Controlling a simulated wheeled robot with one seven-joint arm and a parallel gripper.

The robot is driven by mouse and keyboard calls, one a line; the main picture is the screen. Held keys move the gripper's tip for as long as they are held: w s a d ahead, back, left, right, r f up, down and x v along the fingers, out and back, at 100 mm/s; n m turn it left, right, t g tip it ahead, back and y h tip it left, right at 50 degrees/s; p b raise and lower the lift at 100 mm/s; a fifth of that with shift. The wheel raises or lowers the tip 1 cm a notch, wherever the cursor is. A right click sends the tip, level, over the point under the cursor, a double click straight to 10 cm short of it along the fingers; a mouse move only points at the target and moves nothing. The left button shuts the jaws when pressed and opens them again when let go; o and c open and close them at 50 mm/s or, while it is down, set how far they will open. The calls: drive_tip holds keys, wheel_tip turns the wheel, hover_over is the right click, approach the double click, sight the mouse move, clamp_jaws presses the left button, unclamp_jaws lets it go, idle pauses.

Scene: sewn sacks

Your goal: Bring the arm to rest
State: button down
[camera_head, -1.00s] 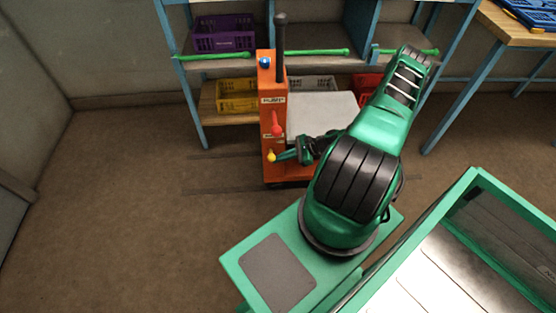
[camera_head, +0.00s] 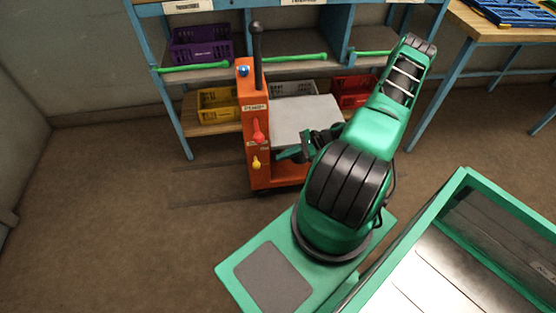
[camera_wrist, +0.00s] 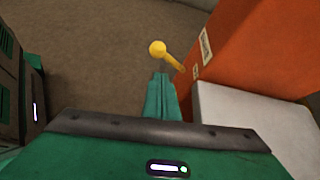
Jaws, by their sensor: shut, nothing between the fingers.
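My gripper (camera_head: 284,155) shows in the head view in front of the white-topped orange machine, mostly hidden behind my own green arm. In the wrist view my gripper (camera_wrist: 161,80) is shut with nothing between its fingers. Its tips point toward a yellow-knobbed lever (camera_wrist: 158,49) on the orange machine; in that view they lie just below the knob, and I cannot tell whether they touch it. In the head view the yellow lever (camera_head: 256,162) hangs down, a little left of the gripper and apart from it.
The orange machine (camera_head: 252,125) carries a red lever (camera_head: 259,134), a blue button (camera_head: 243,71) and a pale flat top (camera_head: 305,121). Behind it a blue shelf holds a purple crate (camera_head: 201,44), yellow crate (camera_head: 218,104) and red crate (camera_head: 352,90). Open floor (camera_head: 110,190) lies left.

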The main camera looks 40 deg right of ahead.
drive_tip(key=shift+r, duration=0.1)
idle(0.6)
drive_tip(key=s+r+n+g+h, duration=0.35)
drive_tip(key=r+n, duration=0.25)
drive_tip(key=r, duration=0.9)
drive_tip(key=s+r+n+g+h, duration=0.3)
drive_tip(key=r+n+g, duration=0.25)
drive_tip(key=r, duration=0.95)
drive_tip(key=s+a+r+n+t+h, duration=0.1)
drive_tip(key=s+a+r+n, duration=0.1)
drive_tip(key=s+a+r, duration=0.3)
drive_tip(key=s+a+r+n+h, duration=0.2)
drive_tip(key=s+a+r, duration=0.3)
drive_tip(key=s+r, duration=0.6)
wheel_tip(320, 180, up, 2)
drive_tip(key=shift+r+n+t, duration=0.15)
drive_tip(key=shift+n+t, duration=0.25)
drive_tip(key=shift+n, duration=0.45)
drive_tip(key=shift+w+f, duration=0.25)
drive_tip(key=shift+w, duration=0.4)
